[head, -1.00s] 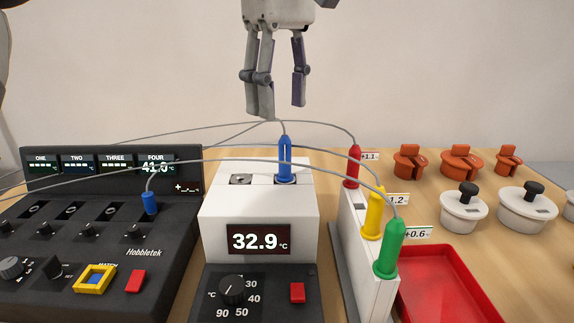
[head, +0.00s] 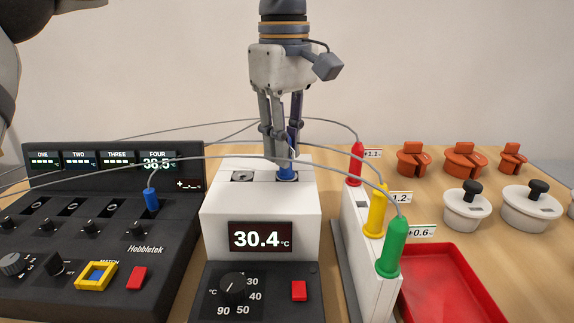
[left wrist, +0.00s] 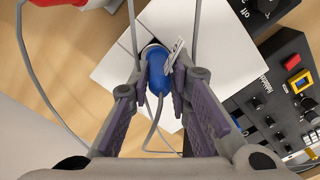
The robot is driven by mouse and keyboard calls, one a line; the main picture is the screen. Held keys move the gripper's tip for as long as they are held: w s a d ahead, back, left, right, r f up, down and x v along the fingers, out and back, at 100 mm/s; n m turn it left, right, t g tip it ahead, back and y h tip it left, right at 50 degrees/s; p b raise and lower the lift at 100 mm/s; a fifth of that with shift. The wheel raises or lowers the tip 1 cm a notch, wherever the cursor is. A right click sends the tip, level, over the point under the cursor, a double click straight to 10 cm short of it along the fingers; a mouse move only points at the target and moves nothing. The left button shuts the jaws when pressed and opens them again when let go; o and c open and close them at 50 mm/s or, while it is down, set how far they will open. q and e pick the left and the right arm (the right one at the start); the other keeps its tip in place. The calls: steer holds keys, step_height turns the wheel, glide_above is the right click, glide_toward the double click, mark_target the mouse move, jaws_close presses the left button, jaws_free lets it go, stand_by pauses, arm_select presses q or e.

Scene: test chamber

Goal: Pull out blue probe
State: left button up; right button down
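The blue probe (head: 287,174) stands in the right hole of the white heater block (head: 228,203), mostly hidden by my fingers in the head view. My left gripper (head: 281,155) points straight down over it. In the left wrist view my left gripper (left wrist: 160,82) has one finger on each side of the blue probe (left wrist: 159,73), and both appear to touch it. A grey cable runs from the probe. A blue plug (head: 151,199) sits in the FOUR socket of the black console (head: 165,235). My right gripper is out of view.
Red (head: 357,164), yellow (head: 375,211) and green (head: 391,247) probes stand in a white rack to the right. Their cables arch over the block. A red tray (head: 452,290), orange weights and white lidded pots lie further right. The block reads 30.4; FOUR reads 36.5.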

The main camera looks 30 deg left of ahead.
arm_select(q)
jaws_close()
steer(key=shift+o, duration=0.7)
jaws_free()
jaws_close()
steer(key=shift+r, duration=0.8)
steer(key=shift+r, duration=4.7)
steer(key=shift+r, duration=0.1)
steer(key=shift+r, duration=1.4)
